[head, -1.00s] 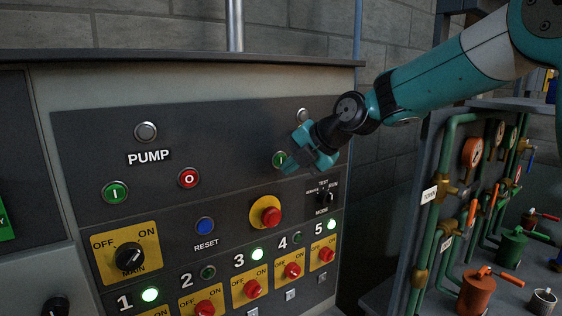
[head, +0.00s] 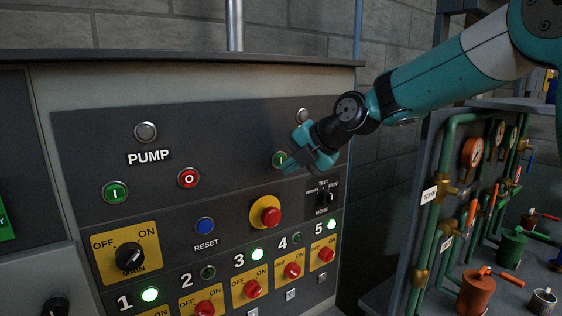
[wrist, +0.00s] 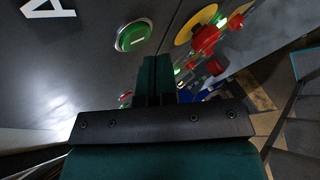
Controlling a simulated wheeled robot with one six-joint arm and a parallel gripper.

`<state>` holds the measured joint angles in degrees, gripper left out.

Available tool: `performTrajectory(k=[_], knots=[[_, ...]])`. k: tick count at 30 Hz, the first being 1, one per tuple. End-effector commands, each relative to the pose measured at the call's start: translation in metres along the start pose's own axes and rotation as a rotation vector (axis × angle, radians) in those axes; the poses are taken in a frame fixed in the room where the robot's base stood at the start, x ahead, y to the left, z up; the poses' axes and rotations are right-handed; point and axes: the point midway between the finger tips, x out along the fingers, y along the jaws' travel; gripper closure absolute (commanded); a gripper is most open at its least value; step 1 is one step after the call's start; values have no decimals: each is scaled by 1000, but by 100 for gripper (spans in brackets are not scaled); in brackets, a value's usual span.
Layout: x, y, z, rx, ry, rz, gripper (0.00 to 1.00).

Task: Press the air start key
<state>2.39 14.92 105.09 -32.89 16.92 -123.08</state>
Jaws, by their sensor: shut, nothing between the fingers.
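The air start key is a green round button with a white bar and a metal rim. It shows in the wrist view (wrist: 132,37), with part of a white letter A on the panel near it. In the head view the green key (head: 279,159) sits on the right part of the panel, partly hidden by my gripper (head: 287,169). My gripper is shut and empty. In the wrist view its fingertips (wrist: 154,62) are just below and right of the key in the picture; I see no contact with it.
The panel carries a green pump key (head: 115,192), a red pump key (head: 188,179), a blue reset button (head: 205,226) and a red emergency button (head: 269,214) on yellow. A mode switch (head: 324,198) is below my gripper. A pipe rack (head: 432,190) stands right.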

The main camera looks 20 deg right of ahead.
Motion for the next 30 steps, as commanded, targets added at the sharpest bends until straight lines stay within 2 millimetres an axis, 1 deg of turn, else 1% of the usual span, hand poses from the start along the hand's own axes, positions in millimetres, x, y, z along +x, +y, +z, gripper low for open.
performTrajectory(k=[10, 30], knots=[[6, 3, 4, 0, 0, 1, 100], [8, 6, 6, 0, 1, -1, 100]])
